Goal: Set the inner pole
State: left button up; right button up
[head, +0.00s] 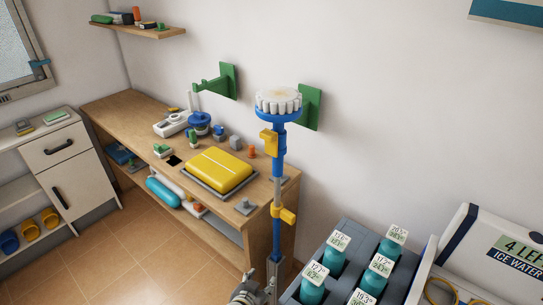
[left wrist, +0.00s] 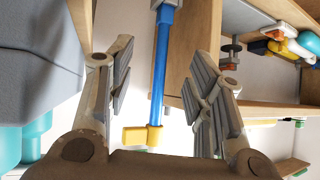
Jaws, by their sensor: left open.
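An upright pole (head: 278,240) with blue and grey sections stands in front of the bench. It carries an upper yellow clamp (head: 270,142) and a lower yellow clamp (head: 285,213). A white ribbed round head (head: 279,101) on a blue disc tops it. My left gripper (head: 262,286) is low by the pole's lower part, partly cut off by the frame edge. In the left wrist view its fingers are spread apart, with the blue pole section (left wrist: 161,65) showing between them and a yellow clamp (left wrist: 142,135) near the palm. Contact cannot be told. My right gripper is not in view.
A wooden bench (head: 110,102) with a yellow case (head: 219,168) and small parts stands behind and left. Green brackets (head: 229,80) are on the wall. A grey crate (head: 345,228) of teal bottles and a white cooler (head: 490,242) stand close on the right. Tiled floor is clear at left.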

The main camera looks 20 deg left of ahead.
pick_arm(q)
jog(key=w+r+t+p, duration=0.1)
jog(key=w+r+t, duration=0.15)
jog(key=r, duration=0.45)
jog(key=w+r+t+p, duration=0.1)
jog(key=w+r, duration=0.3)
jog(key=r, duration=0.3)
jog(key=n+t+p, duration=0.1)
jog(key=t, duration=0.3)
send_near(277, 164)
jog(key=w, duration=0.1)
jog(key=shift+y, duration=0.4)
jog(key=w+p, duration=0.2)
jog(key=w, duration=0.8)
jog(key=shift+w+a, duration=0.15)
jog(key=shift+w, duration=0.05)
grip_shut()
